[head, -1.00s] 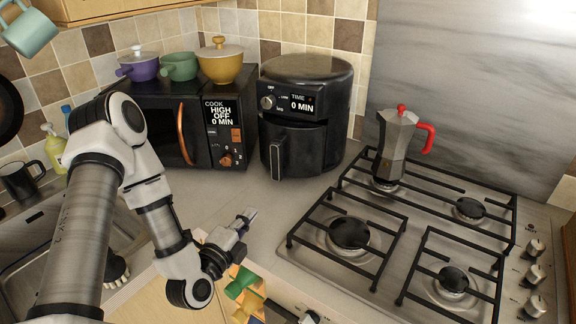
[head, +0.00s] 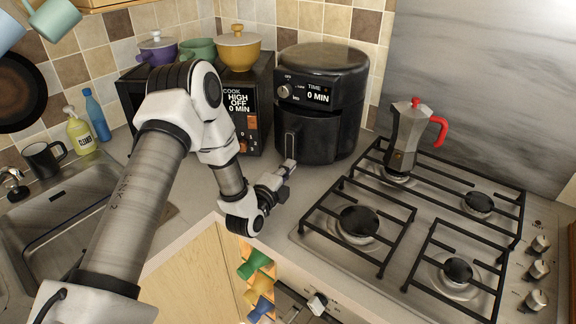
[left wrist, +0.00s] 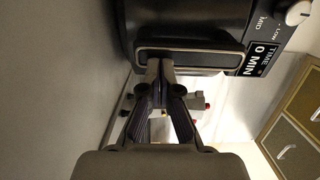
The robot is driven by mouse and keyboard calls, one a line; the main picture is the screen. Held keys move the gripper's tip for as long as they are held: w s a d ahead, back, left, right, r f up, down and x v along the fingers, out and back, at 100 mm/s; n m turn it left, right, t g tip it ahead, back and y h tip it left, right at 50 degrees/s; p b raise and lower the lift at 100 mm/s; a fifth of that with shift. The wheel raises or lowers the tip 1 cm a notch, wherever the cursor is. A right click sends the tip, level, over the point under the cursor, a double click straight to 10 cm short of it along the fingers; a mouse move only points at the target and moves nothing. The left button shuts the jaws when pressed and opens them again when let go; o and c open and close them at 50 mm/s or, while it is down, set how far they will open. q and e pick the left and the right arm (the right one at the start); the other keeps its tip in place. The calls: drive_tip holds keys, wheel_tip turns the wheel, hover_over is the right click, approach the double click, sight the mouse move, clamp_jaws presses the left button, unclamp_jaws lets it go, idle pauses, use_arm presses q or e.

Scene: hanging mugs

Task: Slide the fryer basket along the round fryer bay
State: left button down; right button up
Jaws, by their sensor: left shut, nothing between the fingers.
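The round black fryer (head: 322,75) stands on the counter, with its front basket (head: 318,135) seated in the bay. The basket's upright handle (head: 291,140) faces me; the basket and its bay front also show in the left wrist view (left wrist: 200,36). My left gripper (head: 289,164) is just in front of the handle's lower part. In the left wrist view, its fingertips (left wrist: 160,66) are together and empty, overlapping the handle's near edge; I cannot tell whether they touch it. My right gripper is not in view.
A black microwave (head: 256,100) with pots on top stands left of the fryer. The gas hob (head: 310,235), with a moka pot (head: 407,135), lies to the right. A sink (head: 60,220) is at left. Coloured pieces (head: 256,265) show below the counter edge.

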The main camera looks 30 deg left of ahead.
sight(295, 159)
use_arm(q)
drive_tip(key=w, duration=0.2)
drive_tip(key=w+b, duration=0.1)
drive_tip(key=w, duration=0.1)
drive_tip(key=shift+w+a, duration=0.2)
drive_tip(key=shift+w, duration=0.1)
drive_tip(key=shift+s, duration=0.1)
